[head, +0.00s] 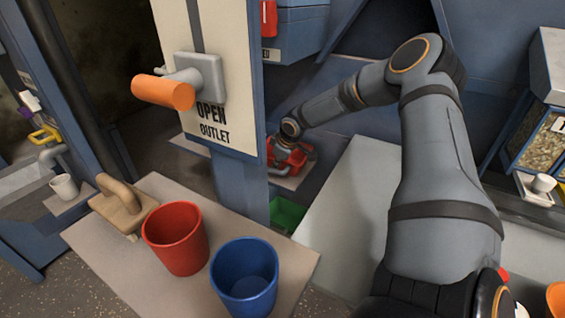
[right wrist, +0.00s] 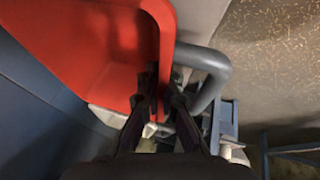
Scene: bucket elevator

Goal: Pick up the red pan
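The red pan (head: 287,158) sits low behind the blue post, at a small beige ledge. My right arm reaches to it, and my right gripper (head: 289,135) is at its top, partly hidden by the arm. In the right wrist view the red pan (right wrist: 95,50) fills the upper left, and a grey bent bar (right wrist: 212,72) stands beside its wall. My right gripper (right wrist: 165,95) has one finger on each side of the pan's wall, close against it, and looks shut on it. My left gripper is not in view.
A red cup (head: 178,240), a blue cup (head: 245,280) and a wooden block with a handle (head: 122,207) stand on the near table (head: 110,268). A panel with an orange handle (head: 163,92) hangs above. A green bin (head: 287,214) is below the pan.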

